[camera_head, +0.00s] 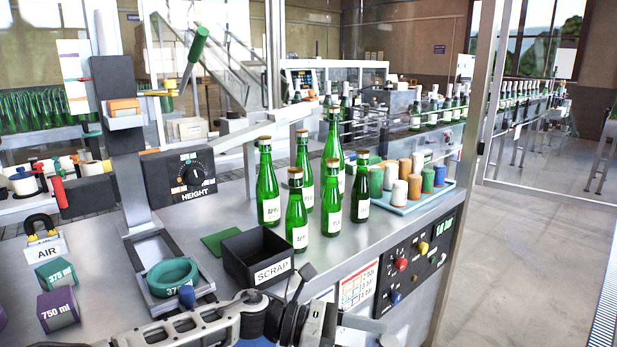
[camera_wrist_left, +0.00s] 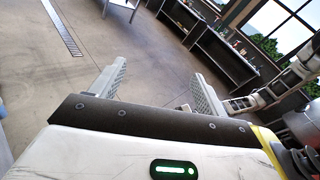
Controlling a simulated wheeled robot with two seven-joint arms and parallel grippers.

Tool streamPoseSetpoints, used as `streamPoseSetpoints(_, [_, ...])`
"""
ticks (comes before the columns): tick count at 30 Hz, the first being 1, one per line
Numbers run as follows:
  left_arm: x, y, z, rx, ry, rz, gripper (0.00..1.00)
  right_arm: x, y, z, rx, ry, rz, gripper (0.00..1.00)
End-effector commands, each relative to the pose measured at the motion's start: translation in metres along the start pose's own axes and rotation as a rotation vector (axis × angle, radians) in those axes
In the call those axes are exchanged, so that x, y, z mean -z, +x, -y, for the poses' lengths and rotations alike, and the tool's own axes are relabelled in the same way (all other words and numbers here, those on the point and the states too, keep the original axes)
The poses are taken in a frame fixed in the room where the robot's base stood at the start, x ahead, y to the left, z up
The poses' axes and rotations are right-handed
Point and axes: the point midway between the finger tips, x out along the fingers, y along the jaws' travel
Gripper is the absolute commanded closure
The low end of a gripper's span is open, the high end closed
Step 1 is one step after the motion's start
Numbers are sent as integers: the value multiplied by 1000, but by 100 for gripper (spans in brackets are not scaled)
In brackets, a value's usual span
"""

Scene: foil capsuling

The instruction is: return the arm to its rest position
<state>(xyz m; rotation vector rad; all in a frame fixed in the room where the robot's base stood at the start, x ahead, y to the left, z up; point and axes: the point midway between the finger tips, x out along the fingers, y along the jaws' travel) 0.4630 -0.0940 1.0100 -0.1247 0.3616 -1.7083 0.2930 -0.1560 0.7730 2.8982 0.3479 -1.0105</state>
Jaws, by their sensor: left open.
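My left arm (camera_head: 215,322) comes in along the bottom edge of the head view, low in front of the machine's counter. Its wrist end is at the bottom centre, right of the scrap bin's front. I cannot make out the fingers clearly there. In the left wrist view my left gripper (camera_wrist_left: 157,88) is open, with two grey ridged fingers wide apart and nothing between them. Beyond them lies bare floor. My right gripper is in neither view.
A black SCRAP bin (camera_head: 258,257) stands close behind the arm. Several green bottles (camera_head: 268,190) stand upright behind it, beside a blue tray (camera_head: 412,203) of capsules. A green ring (camera_head: 172,276) sits on a holder at left. Open floor (camera_head: 530,265) lies right.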

Motion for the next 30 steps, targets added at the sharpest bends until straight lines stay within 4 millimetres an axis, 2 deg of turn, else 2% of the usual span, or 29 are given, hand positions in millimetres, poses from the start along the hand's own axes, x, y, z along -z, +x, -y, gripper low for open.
streamPoseSetpoints(1, [4,16,10,-12,-168,129,24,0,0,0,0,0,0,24])
streamPoseSetpoints(3, [5,25,15,-42,-400,295,24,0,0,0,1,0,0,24])
streamPoseSetpoints(5, [6,26,16,-65,-607,436,24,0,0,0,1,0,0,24])
streamPoseSetpoints(8, [18,13,11,-100,-961,673,24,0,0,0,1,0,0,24])
streamPoseSetpoints(11, [45,-12,5,-132,-1316,914,24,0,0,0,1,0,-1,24])
streamPoseSetpoints(14, [89,-46,4,-163,-1662,1166,24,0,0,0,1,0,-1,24])
streamPoseSetpoints(17, [147,-86,14,-196,-1985,1439,24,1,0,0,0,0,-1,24])
streamPoseSetpoints(18, [172,-101,23,-208,-2101,1552,24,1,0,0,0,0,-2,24])
streamPoseSetpoints(21, [227,-135,50,-240,-2323,1811,24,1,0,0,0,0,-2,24])
streamPoseSetpoints(23, [254,-151,68,-256,-2414,1947,24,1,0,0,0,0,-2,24])
streamPoseSetpoints(24, [269,-160,79,257,2372,-1953,24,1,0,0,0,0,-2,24])
streamPoseSetpoints(27, [295,-176,102,249,2211,-1901,24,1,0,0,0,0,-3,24])
streamPoseSetpoints(30, [309,-184,115,245,2126,-1875,24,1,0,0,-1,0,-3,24])
